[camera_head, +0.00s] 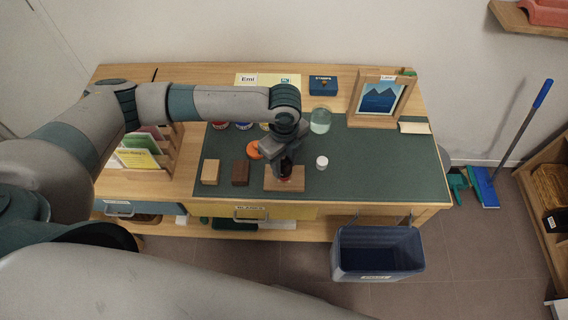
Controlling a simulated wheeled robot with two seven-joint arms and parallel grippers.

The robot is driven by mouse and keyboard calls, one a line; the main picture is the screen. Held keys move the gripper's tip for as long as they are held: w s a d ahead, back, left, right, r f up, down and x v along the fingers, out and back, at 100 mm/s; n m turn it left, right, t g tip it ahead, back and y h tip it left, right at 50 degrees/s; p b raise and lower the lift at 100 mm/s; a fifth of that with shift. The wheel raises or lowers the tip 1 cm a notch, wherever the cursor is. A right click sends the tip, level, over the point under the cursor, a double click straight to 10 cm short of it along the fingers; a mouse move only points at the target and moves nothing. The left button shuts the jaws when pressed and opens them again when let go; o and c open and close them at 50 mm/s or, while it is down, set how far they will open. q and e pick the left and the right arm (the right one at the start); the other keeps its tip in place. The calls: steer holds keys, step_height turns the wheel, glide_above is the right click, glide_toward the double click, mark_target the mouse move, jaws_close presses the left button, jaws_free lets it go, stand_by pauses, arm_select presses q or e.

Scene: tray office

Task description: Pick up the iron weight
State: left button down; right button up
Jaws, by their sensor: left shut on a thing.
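My left gripper (286,172) reaches down over the desk's green mat and is shut on a small dark thing, which I take to be the iron weight (287,169). The fingers hide most of it, and a bit of red shows just below. It is at a light wooden board (271,186) near the front edge of the mat. I cannot tell whether it touches the board or is just above it. My right gripper is not in view.
A light wood block (210,172), a dark wood block (240,173) and an orange thing (254,150) lie left of the gripper. A white jar (322,162) and a glass jar (320,121) stand right. A picture frame (361,97) is behind. The mat's right side is clear.

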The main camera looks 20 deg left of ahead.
arm_select(q)
steer(key=shift+r, duration=0.55)
steer(key=r+b, duration=0.1)
steer(key=d+r, duration=0.1)
steer(key=r, duration=0.1)
steer(key=shift+r+b, duration=0.1)
steer(key=shift+b, duration=0.3)
steer(key=d+r+b, duration=0.3)
steer(key=d+r, duration=0.3)
steer(key=d, duration=0.4)
steer(key=shift+w+d+r, duration=0.35)
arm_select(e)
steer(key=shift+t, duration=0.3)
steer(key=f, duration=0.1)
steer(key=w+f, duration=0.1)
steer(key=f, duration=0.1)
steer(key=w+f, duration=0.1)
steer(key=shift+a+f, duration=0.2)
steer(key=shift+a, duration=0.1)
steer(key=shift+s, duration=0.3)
